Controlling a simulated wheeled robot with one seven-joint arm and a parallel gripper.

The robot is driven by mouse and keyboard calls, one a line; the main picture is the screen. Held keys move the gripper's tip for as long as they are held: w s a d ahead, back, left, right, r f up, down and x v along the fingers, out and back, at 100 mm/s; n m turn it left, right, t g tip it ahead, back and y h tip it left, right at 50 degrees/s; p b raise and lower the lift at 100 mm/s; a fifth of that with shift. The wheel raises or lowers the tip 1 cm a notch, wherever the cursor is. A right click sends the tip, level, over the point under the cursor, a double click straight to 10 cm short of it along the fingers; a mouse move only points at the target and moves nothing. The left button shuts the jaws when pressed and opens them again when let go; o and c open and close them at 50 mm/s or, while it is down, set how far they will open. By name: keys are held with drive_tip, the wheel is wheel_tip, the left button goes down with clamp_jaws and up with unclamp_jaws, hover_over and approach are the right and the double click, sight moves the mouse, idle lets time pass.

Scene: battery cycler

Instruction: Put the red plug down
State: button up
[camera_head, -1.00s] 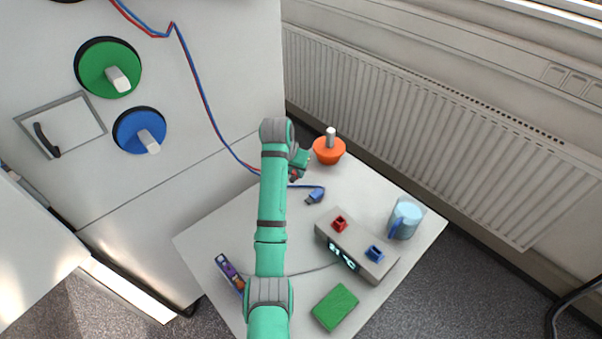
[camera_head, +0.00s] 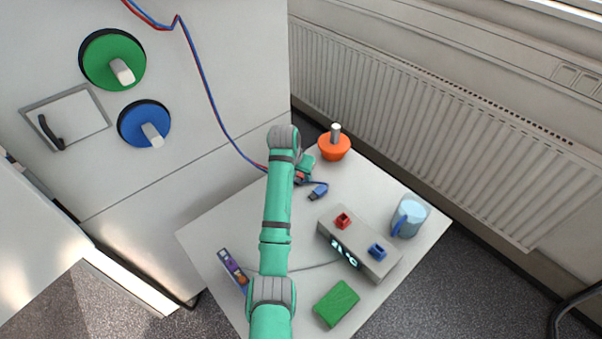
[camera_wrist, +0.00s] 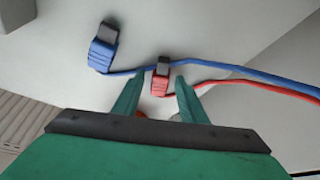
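The red plug (camera_wrist: 160,80) with its grey tip shows in the wrist view just at the fingertips, with a narrow gap to each finger. It appears to rest on the white table (camera_head: 225,235); its red cable runs off to the right. My gripper (camera_wrist: 160,88) has its fingers apart on either side of the plug. In the head view my gripper (camera_head: 303,168) is low over the table's far part, and the red plug (camera_head: 300,177) is partly hidden beside it.
A blue plug (camera_head: 318,191) lies close by; it also shows in the wrist view (camera_wrist: 103,50). An orange knob-like object (camera_head: 334,146) stands behind my gripper. A grey box with red and blue sockets (camera_head: 360,245), a blue mug (camera_head: 409,217) and a green block (camera_head: 336,304) stand nearer.

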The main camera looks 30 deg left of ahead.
drive_tip(key=shift+w, duration=0.15)
drive_tip(key=shift+s+a+r, duration=0.15)
drive_tip(key=shift+s+r, duration=0.15)
drive_tip(key=shift+r, duration=0.2)
drive_tip(key=v, duration=1.1)
drive_tip(key=shift+d+r, duration=0.2)
